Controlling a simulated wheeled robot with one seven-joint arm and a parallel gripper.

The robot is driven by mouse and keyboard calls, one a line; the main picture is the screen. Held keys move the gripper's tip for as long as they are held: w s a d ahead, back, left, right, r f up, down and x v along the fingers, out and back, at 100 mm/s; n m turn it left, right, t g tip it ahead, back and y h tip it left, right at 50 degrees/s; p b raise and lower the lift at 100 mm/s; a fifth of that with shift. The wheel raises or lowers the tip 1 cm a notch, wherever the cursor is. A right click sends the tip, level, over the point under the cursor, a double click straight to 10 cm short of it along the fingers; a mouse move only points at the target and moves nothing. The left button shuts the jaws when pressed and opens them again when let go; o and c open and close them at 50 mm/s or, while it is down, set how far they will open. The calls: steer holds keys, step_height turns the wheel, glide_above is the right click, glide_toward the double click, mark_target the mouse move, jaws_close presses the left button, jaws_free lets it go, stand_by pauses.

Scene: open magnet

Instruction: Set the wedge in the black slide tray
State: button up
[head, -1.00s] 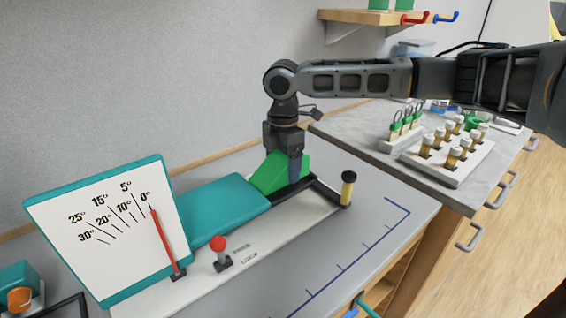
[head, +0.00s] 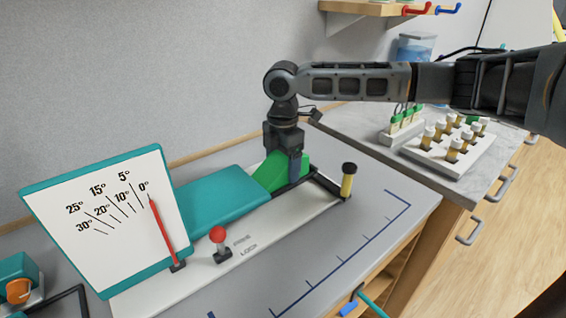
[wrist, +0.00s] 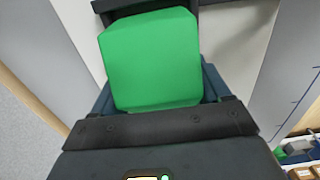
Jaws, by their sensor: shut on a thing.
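The green wedge (head: 270,171) is held in my gripper (head: 288,170) at the right end of the teal padded board. One dark finger shows against its near side in the head view. In the wrist view the wedge (wrist: 150,62) fills the space between my fingers (wrist: 158,95). The black slide tray (head: 322,184) is an open dark frame around and under the wedge's right side; part of it shows beyond the wedge in the wrist view (wrist: 98,6). The wedge is at or just above the tray. I cannot tell if its underside touches; it is hidden.
The teal board (head: 215,205) lies left of the wedge. A black-topped yellow post (head: 347,182) stands at the tray's right corner. A red-knobbed lever (head: 219,240) and an angle dial (head: 105,220) are further left. Racks of vials (head: 450,145) stand on the right counter.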

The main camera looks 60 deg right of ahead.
steer(key=o, duration=1.1)
steer(key=shift+r+b, duration=0.35)
steer(key=shift+r, duration=3.55)
